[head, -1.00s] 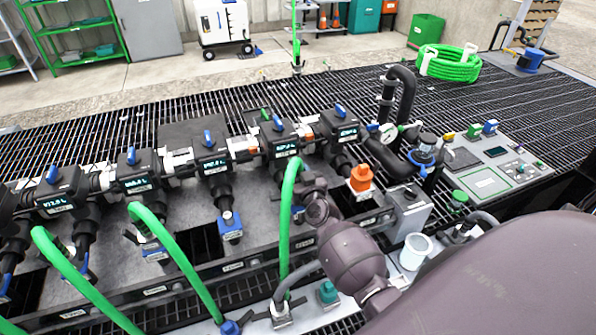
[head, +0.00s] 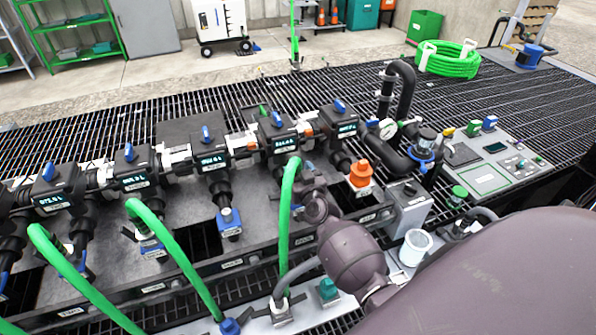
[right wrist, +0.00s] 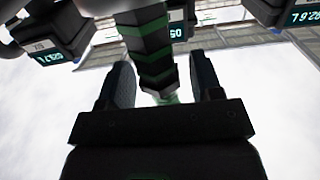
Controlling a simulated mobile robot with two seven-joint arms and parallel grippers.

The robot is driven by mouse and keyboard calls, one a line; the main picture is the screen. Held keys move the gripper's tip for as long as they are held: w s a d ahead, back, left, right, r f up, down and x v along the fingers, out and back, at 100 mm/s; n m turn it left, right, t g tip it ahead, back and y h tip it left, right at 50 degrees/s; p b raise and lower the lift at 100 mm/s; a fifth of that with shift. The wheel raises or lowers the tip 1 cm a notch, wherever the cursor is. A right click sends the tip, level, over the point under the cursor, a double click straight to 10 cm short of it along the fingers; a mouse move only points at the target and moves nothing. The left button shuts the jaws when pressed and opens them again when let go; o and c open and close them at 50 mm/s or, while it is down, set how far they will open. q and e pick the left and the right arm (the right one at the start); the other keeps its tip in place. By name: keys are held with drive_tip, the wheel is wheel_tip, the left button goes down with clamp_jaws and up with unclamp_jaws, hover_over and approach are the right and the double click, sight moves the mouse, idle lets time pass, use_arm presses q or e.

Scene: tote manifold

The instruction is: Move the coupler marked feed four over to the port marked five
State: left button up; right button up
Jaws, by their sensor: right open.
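Three green hoses arch up to the manifold: a left one (head: 72,265), a middle one (head: 172,250) and a right one (head: 286,205). Port and feed markings are too small to read. My right gripper (head: 303,180) is at the top of the right hose, below a valve with a lit display (head: 285,143); my wrist partly hides it. In the right wrist view my right gripper (right wrist: 163,85) is open, with a black coupler with green bands (right wrist: 150,45) between and beyond its fingers. I cannot tell whether they touch. My left gripper is not in view.
Several valves with blue handles line the manifold. One port has a blue fitting (head: 229,222) below it, another an orange cap (head: 360,174).

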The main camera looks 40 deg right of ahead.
drive_tip(key=v, duration=1)
drive_tip(key=shift+s+p, duration=0.35)
drive_tip(key=shift+p, duration=0.1)
